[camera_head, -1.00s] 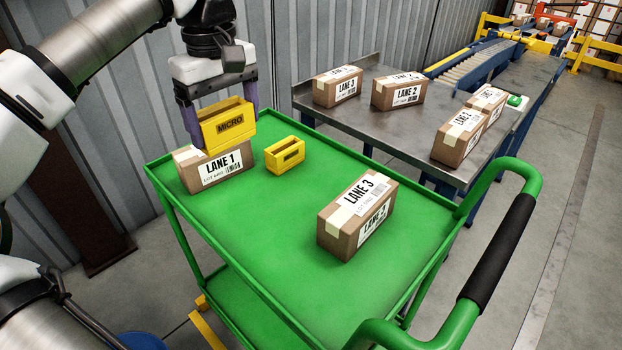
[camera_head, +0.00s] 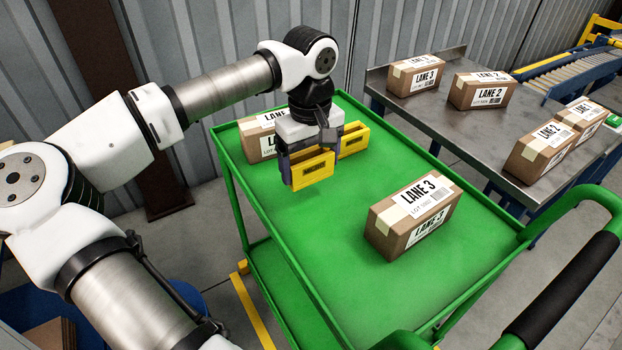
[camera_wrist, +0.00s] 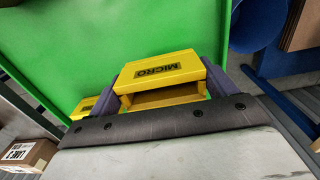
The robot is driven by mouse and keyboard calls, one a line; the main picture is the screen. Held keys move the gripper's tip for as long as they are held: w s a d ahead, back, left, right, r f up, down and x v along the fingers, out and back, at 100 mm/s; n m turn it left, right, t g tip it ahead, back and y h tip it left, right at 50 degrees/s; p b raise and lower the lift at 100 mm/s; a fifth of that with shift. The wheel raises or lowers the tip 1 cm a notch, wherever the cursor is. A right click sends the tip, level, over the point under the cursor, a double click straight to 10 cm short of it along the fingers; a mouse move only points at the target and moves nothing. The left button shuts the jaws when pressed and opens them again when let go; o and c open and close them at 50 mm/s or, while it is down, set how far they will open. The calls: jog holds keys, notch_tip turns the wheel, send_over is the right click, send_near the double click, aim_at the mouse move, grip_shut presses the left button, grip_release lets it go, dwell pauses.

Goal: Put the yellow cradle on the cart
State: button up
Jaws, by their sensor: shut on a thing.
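My gripper (camera_head: 311,158) is shut on a yellow cradle (camera_head: 313,171), with a purple-grey finger on each side of it. The held cradle also shows in the wrist view (camera_wrist: 160,72), with a "MICRO" label on its face. It is over the left part of the green cart's top (camera_head: 300,228), low and roughly upright. I cannot tell if it touches the surface. A second yellow cradle (camera_head: 354,141) stands on the cart just behind and to the right, partly hidden by my gripper. Its edge shows in the wrist view (camera_wrist: 84,108).
A LANE 1 carton (camera_head: 257,142) stands at the cart's back left corner, partly hidden by my arm. A LANE 3 carton (camera_head: 412,216) stands at the cart's right. A grey table (camera_head: 440,112) with several cartons is behind. The cart's front middle is clear.

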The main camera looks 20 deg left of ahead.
aim_at(310, 182)
jog(key=shift+f, duration=2.5)
jog(key=shift+f, duration=0.1)
jog(key=shift+f, duration=0.15)
jog(key=o, duration=0.9)
notch_tip(310, 182, up, 12)
jog(key=shift+r, duration=0.25)
jog(key=shift+d, duration=0.15)
